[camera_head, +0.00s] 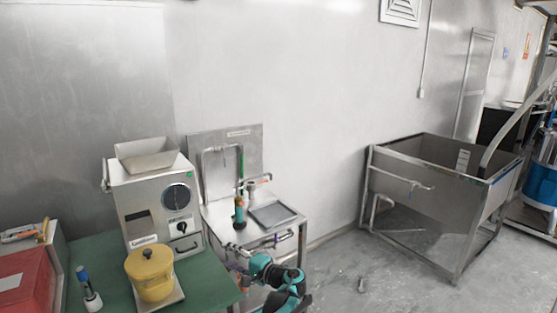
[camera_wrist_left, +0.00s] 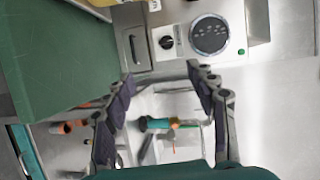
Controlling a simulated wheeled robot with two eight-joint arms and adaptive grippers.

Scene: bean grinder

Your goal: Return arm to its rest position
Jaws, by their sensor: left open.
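My left arm (camera_head: 280,283), teal and black, comes in at the bottom middle of the head view. My left gripper (camera_head: 236,250) is in front of the steel sink stand, to the right of the green table. In the left wrist view, the two dark fingers of this gripper (camera_wrist_left: 161,73) are spread apart with nothing held between them. The bean grinder (camera_head: 152,205) stands on the table with its hopper on top. Its dial and knob show beyond the fingers in the wrist view (camera_wrist_left: 190,42). My right gripper is not in view.
A yellow lidded pot (camera_head: 150,270) stands on the green table (camera_head: 210,272) before the grinder. A red box (camera_head: 25,282) is at left. A steel sink stand (camera_head: 250,222) is close behind my gripper. A large steel basin (camera_head: 430,190) is at right, with open floor before it.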

